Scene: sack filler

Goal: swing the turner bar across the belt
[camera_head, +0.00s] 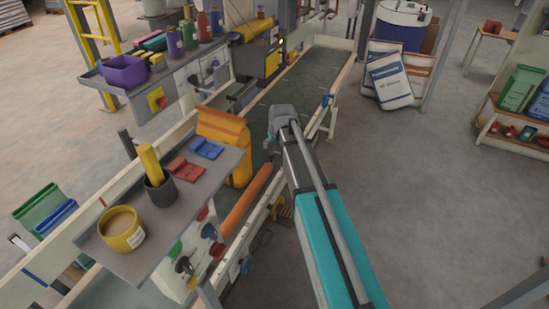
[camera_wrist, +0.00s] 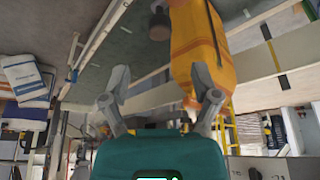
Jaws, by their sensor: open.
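My gripper (camera_head: 281,117) is over the near edge of the conveyor belt (camera_head: 302,82), to the right of an upright orange sack (camera_head: 226,138). An orange bar (camera_head: 245,200) lies slantwise along the belt's near part, below the sack; I take it to be the turner bar. In the wrist view my gripper (camera_wrist: 160,88) has its two grey fingers spread with nothing between them. The orange sack (camera_wrist: 196,48) shows beyond the right finger there. A dark knob (camera_wrist: 159,25) shows ahead of the gap, apart from the fingers; I cannot tell what it belongs to.
A grey shelf (camera_head: 215,180) beside the belt holds a yellow tub (camera_head: 122,229), a dark cup (camera_head: 160,192) and red and blue pieces. A rear shelf holds a purple bin (camera_head: 123,73) and bottles. White sacks (camera_head: 390,80) stand right; the floor (camera_head: 430,180) there is clear.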

